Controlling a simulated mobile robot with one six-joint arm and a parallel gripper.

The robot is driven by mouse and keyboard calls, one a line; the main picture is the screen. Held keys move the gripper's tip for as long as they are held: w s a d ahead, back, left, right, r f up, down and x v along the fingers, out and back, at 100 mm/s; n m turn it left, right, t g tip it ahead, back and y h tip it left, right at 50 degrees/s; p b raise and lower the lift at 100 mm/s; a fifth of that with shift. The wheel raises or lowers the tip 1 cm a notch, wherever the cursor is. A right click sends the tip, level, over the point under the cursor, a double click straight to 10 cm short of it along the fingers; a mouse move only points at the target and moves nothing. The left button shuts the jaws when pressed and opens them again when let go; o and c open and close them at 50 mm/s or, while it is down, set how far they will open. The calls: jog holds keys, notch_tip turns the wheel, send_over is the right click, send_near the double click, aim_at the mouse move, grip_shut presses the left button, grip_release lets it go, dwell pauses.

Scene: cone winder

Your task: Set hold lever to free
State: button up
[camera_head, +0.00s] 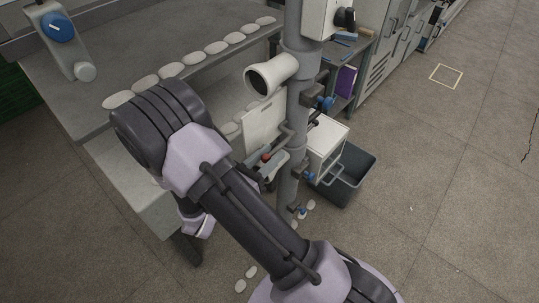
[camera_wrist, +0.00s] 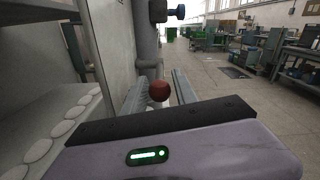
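A round red knob (camera_wrist: 159,91), which looks like the end of the hold lever, shows in the wrist view. In the head view a small red knob (camera_head: 266,157) shows beside the grey post. My gripper (camera_wrist: 160,78) is open, with one ribbed grey finger on each side of the red knob in the picture. A gap shows between the knob and each finger. I cannot tell how deep the knob sits between them. The lever's shaft is mostly hidden behind the knob. In the head view my arm hides most of the gripper.
The grey post (camera_head: 293,100) carries a blue-ended knob (camera_head: 325,103) and a pale funnel-like tube (camera_head: 270,73). A grey bench (camera_head: 95,75) with several pale oval pieces stands left. A dark bin (camera_head: 358,172) stands right of the post. The floor further right is clear.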

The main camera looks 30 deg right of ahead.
grip_shut()
dwell(1.3)
